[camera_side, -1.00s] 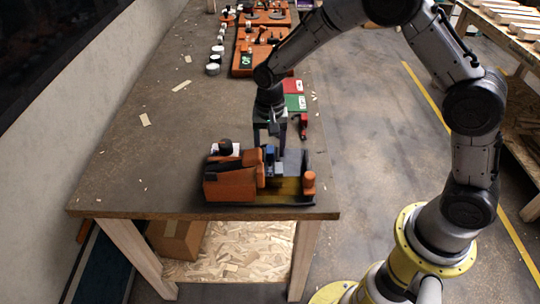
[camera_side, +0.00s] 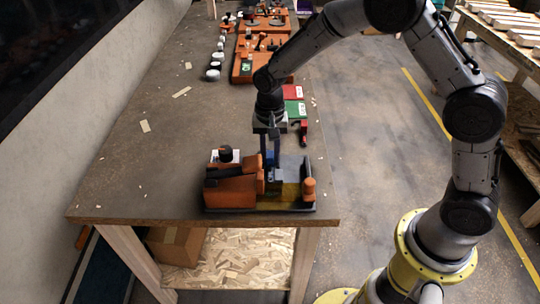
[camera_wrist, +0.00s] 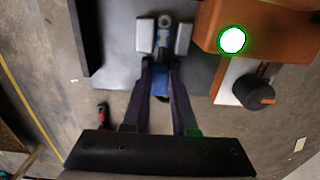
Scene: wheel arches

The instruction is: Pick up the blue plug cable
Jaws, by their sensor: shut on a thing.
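The blue plug cable (camera_wrist: 161,84) shows as a blue piece between my fingers in the wrist view, and as a small dark blue shape (camera_side: 270,174) in the side view. My gripper (camera_wrist: 163,64) is shut on it, one dark finger on each side. My gripper (camera_side: 270,166) points down at the middle of the orange and black fixture (camera_side: 235,194) near the table's front edge. Two grey blocks (camera_wrist: 144,36) flank the fingertips in the wrist view. The fingers hide part of the plug, and I cannot tell whether it is clear of the fixture.
A black knob (camera_wrist: 254,92) and an orange housing with a lit green light (camera_wrist: 232,40) lie close on the right in the wrist view. Red and green boxes (camera_side: 294,109) and orange trays (camera_side: 250,68) stand farther back. The table's left side (camera_side: 145,165) is mostly clear.

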